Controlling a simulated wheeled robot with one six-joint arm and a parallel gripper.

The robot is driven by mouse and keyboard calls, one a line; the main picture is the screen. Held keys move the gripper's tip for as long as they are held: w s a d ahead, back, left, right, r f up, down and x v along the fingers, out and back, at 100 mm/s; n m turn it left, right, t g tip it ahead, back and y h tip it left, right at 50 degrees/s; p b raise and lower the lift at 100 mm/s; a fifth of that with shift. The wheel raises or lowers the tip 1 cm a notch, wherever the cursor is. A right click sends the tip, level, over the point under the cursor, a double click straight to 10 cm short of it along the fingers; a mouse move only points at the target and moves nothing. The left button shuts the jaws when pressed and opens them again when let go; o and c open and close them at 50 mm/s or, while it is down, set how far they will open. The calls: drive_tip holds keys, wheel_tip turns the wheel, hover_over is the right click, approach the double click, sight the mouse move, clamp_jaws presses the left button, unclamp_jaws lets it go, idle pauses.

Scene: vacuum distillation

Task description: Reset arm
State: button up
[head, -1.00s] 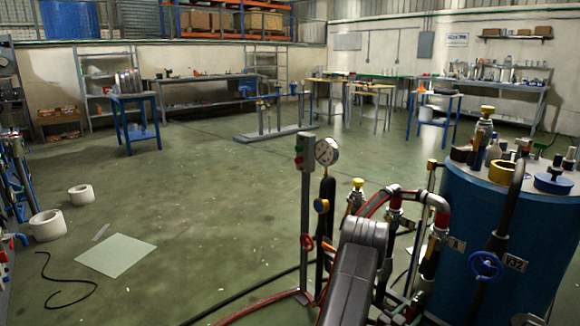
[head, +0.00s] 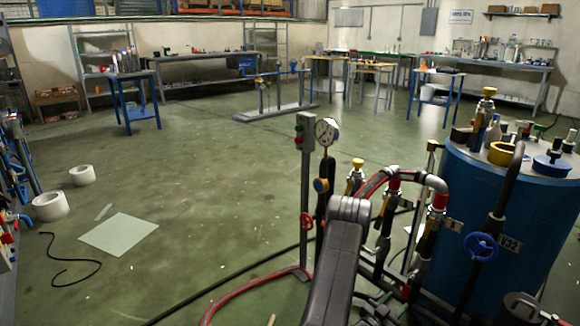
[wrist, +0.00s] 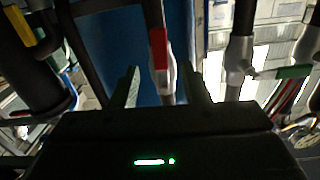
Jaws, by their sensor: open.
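My gripper (wrist: 163,88) shows in the wrist view with its two dark fingers apart and nothing held between them. Beyond the fingers is a pipe with a red section (wrist: 159,48) in front of the blue tank (wrist: 110,45). I cannot tell the distance from the fingers to the pipe. In the head view, my dark arm reaches up from the bottom edge beside the pipework, and my gripper is out of sight there.
The large blue tank (head: 500,215) stands at right with a blue valve wheel (head: 481,246). A pressure gauge (head: 326,131) stands beside red and grey pipes (head: 394,190). Hoses cross the floor. Two white rolls (head: 51,206) and a pale sheet (head: 118,234) lie left. Mid-floor is open.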

sight(405, 291)
drive_tip(key=x, duration=0.7)
drive_tip(key=shift+w+d+r+b, duration=0.1)
drive_tip(key=shift+w+d+b, duration=0.1)
drive_tip(key=shift+w+b, duration=0.2)
drive_tip(key=shift+w+a+m+p, duration=0.15)
drive_tip(key=shift+m+p, duration=0.15)
drive_tip(key=shift+m, duration=0.25)
drive_tip(key=shift+w+a+m+p, duration=0.1)
drive_tip(key=shift+a+m+p, duration=0.15)
drive_tip(key=shift+m, duration=0.3)
